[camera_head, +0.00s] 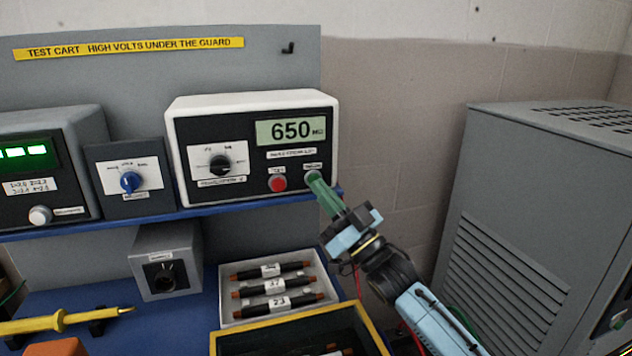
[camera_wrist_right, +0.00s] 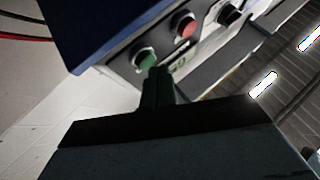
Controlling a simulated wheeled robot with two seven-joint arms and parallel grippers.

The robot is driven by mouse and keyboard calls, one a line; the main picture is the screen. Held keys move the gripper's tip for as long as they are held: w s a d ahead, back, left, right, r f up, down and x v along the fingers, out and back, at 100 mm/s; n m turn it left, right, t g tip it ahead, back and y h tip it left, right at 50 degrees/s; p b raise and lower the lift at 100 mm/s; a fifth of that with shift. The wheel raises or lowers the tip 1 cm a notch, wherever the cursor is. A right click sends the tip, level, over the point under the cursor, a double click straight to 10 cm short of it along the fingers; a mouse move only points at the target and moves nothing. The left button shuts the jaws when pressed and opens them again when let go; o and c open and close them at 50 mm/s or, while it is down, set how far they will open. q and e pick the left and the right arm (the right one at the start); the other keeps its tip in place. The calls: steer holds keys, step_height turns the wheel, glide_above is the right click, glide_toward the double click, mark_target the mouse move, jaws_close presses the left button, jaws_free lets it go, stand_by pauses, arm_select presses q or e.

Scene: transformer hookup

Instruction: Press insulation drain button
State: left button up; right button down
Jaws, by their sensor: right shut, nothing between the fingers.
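The insulation tester (camera_head: 250,108) is a white-framed box with a black face on the blue shelf, its display reading 650. A red button (camera_head: 278,184) sits low on its face, with the drain button (camera_head: 311,174) to the right of it, partly covered by my fingertips. In the right wrist view the drain button (camera_wrist_right: 145,60) looks green, beside the red one (camera_wrist_right: 184,26). My right gripper (camera_head: 319,185) is shut and empty, its green fingertips at the drain button. It also shows in the right wrist view (camera_wrist_right: 158,75). I cannot tell whether they touch. My left gripper is not in view.
A blue-knobbed switch box (camera_head: 118,199) and a meter with green lights (camera_head: 80,135) stand left of the tester. Below are a grey box (camera_head: 188,240), a tray of fuse-like rods (camera_head: 228,313) and a yellow probe (camera_head: 40,324). A grey cabinet (camera_head: 520,160) stands right.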

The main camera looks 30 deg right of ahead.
steer(key=shift+w+d, duration=0.1)
steer(key=shift+w, duration=0.3)
steer(key=shift+s, duration=0.15)
stand_by(0.4)
steer(key=shift+s+a+p, duration=0.2)
steer(key=shift+s+p, duration=0.25)
steer(key=shift+s, duration=0.3)
steer(key=shift+s+a+p, duration=0.25)
steer(key=shift+s+p, duration=0.15)
steer(key=shift+s, duration=0.55)
steer(key=shift+s+a+p, duration=0.2)
steer(key=shift+s+p, duration=0.25)
steer(key=shift+s, duration=0.55)
steer(key=shift+s+a+p, duration=0.25)
steer(key=shift+s+p, duration=0.15)
steer(key=shift+s, duration=0.55)
